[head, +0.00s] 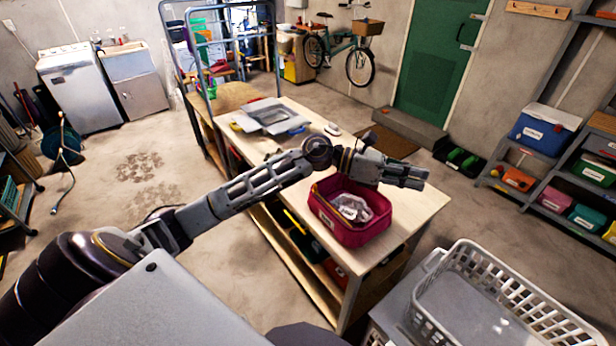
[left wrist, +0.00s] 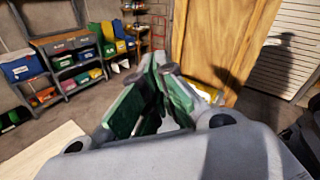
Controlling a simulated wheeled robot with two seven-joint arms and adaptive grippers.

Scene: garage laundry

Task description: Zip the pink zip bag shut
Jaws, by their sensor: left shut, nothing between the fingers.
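The pink zip bag (head: 349,233) stands open on the wooden workbench (head: 424,199) in the head view. A clear, shiny item (head: 352,208) lies inside it, and a yellowish strip runs along its left rim. My left gripper (head: 424,178) is over the right back side of the bag, fingers pointing right, beyond the bag's rim. It is shut and empty. My left forearm and wrist hide part of the bag's back edge. In the left wrist view the fingers (left wrist: 158,95) show close up with green inner pads, and the bag is not seen there. My right gripper is not in view.
A grey tray (head: 273,117) and a small white object (head: 333,129) lie farther back on the bench. A white laundry basket (head: 500,300) stands at the front right. Shelves with bins (head: 545,130) line the right wall. Open floor lies left of the bench.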

